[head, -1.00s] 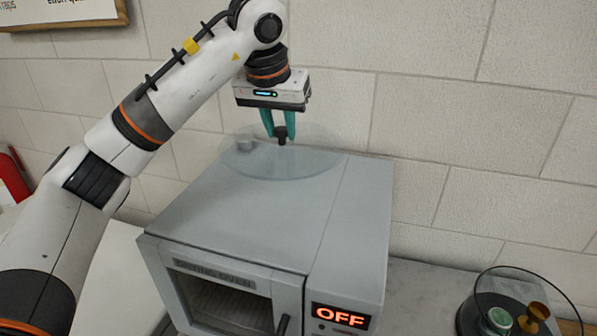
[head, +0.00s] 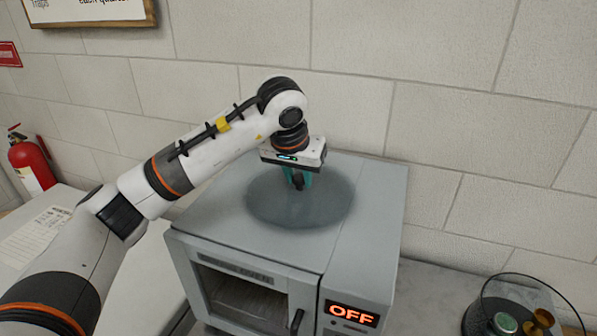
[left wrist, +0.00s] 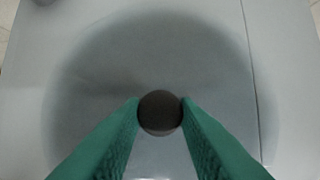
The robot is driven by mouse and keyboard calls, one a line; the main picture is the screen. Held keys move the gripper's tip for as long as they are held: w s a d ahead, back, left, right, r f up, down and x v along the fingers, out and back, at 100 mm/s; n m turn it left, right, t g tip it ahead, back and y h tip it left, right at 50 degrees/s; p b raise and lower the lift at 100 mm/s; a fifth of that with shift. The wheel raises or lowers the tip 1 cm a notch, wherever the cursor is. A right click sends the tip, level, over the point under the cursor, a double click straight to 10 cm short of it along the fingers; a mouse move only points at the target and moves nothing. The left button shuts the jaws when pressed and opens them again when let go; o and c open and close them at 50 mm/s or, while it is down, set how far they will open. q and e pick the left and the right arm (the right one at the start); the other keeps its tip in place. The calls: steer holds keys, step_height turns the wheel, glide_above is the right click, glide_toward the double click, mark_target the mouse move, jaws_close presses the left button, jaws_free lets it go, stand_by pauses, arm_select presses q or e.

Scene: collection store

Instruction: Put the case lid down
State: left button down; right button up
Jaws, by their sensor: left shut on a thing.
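The case lid (head: 300,209) is a round, see-through, smoky disc with a dark knob. It is over the top of the grey oven (head: 218,200), and I cannot tell for certain whether it touches the top. My left gripper (head: 298,183) is above the lid with its teal fingers shut on the knob. In the left wrist view the dark round knob (left wrist: 160,112) sits between both fingertips, with the lid's wide disc (left wrist: 150,50) around it. My right gripper does not show.
The oven front carries a lit OFF display (head: 351,313). A fire extinguisher (head: 30,160) and a paper sheet (head: 35,237) are at the left. The wall is close behind the oven.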

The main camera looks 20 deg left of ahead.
arm_select(q)
steer(key=shift+f, duration=0.15)
steer(key=c, duration=1.1)
jaws_free()
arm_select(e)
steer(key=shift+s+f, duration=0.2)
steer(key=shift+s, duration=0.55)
arm_select(q)
steer(key=shift+r, duration=0.25)
steer(key=b+v, duration=0.3)
steer(key=v, duration=0.9)
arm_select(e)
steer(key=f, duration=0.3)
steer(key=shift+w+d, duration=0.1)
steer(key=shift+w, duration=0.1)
arm_select(q)
steer(key=shift+w, duration=0.1)
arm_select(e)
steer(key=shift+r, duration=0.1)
